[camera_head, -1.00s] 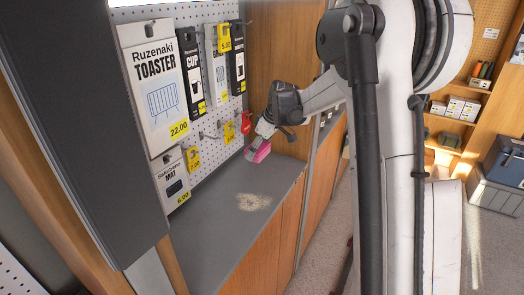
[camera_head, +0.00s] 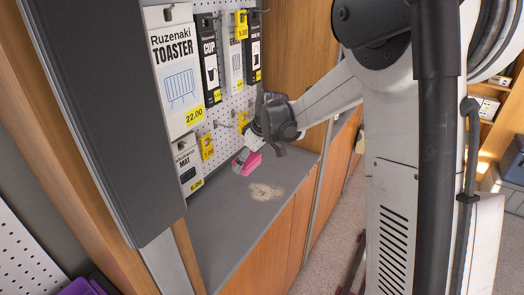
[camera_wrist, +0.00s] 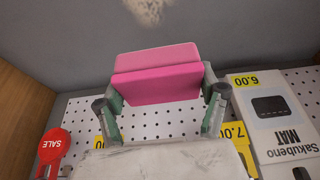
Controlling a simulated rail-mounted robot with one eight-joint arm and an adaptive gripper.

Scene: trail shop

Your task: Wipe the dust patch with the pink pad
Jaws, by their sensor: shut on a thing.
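The pink pad (camera_head: 247,164) is held in my gripper (camera_head: 240,157) just above the grey counter (camera_head: 222,215). In the wrist view the pad (camera_wrist: 155,77) sits between the two fingers of my gripper (camera_wrist: 160,97), which are shut on its sides. The dust patch (camera_head: 265,191) is a pale tan smear on the counter, to the right of and nearer than the pad. Part of the dust patch (camera_wrist: 148,8) also shows at the top edge of the wrist view, apart from the pad. I cannot tell whether the pad touches the counter.
A pegboard (camera_wrist: 80,112) with hanging goods stands behind the counter, among them a toaster package (camera_head: 178,70) and a mat package (camera_head: 187,163). A red sale tag (camera_wrist: 54,147) hangs near my gripper. A wooden panel (camera_head: 300,55) closes the far end. The counter's front is clear.

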